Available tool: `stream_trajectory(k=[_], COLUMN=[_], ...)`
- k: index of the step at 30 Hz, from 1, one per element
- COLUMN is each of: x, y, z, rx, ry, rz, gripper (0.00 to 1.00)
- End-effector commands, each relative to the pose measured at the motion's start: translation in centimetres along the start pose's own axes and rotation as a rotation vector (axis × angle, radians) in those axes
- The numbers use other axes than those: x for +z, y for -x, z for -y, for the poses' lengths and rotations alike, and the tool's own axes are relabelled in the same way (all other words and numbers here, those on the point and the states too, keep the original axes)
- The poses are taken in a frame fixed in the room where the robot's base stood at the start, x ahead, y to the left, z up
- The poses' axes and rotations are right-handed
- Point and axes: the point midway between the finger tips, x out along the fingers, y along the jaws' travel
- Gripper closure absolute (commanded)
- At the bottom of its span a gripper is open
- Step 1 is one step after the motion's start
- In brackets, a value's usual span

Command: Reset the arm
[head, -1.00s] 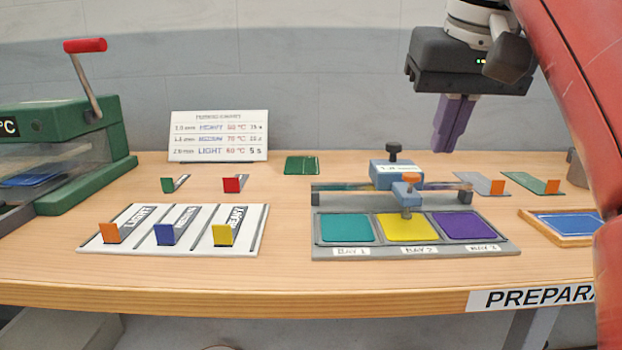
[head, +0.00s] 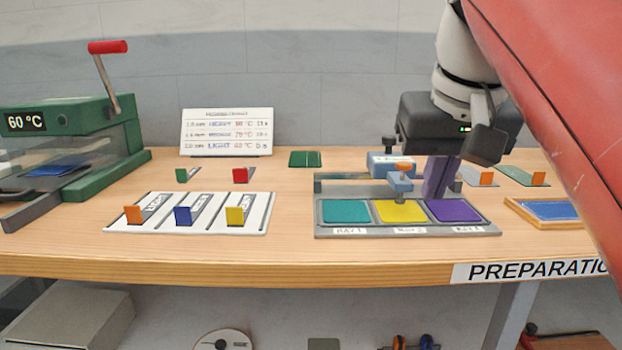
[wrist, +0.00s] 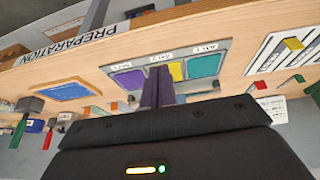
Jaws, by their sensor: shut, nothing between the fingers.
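My gripper (head: 436,190) is shut and empty, with its purple fingers pointing down. In the head view the fingers overlap the left part of the purple card in the three-bay tray (head: 345,231); I cannot tell their exact height above it. In the wrist view the gripper (wrist: 158,70) shows in front of the same tray (wrist: 229,43). The tray holds a teal card (head: 345,211), a yellow card (head: 401,211) and a purple card (head: 463,210). A blue slider block (head: 400,183) on a rail stands behind the yellow card.
A green press (head: 65,140) reading 60 °C stands at the left. A white board (head: 258,215) with tabbed tools lies left of the tray. A sign (head: 227,131) stands behind. A wooden-framed blue pad (head: 550,211) is at the right. The table's front strip is clear.

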Motion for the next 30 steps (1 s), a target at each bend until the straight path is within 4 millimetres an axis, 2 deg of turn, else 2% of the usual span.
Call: stream_trajectory(k=[5,8,15,18,21,24,30], x=[2.6,5.0,12.9,15.9,18.1,19.3,19.7], y=[-4.0,-7.3,-16.6,-19.8,-22.1,-23.3,-23.7], z=[0.2,0.1,-0.2,-0.3,-0.3,-0.3,-0.3], rx=[0.009,0.012,0.000,-0.009,-0.018,-0.022,-0.024], ry=[-0.002,-0.004,-0.001,0.001,0.003,0.004,0.005], rz=[-0.009,-0.022,-0.053,-0.064,-0.069,-0.074,-0.075], gripper=[1.00,1.00,1.00,1.00,1.00,1.00,1.00])
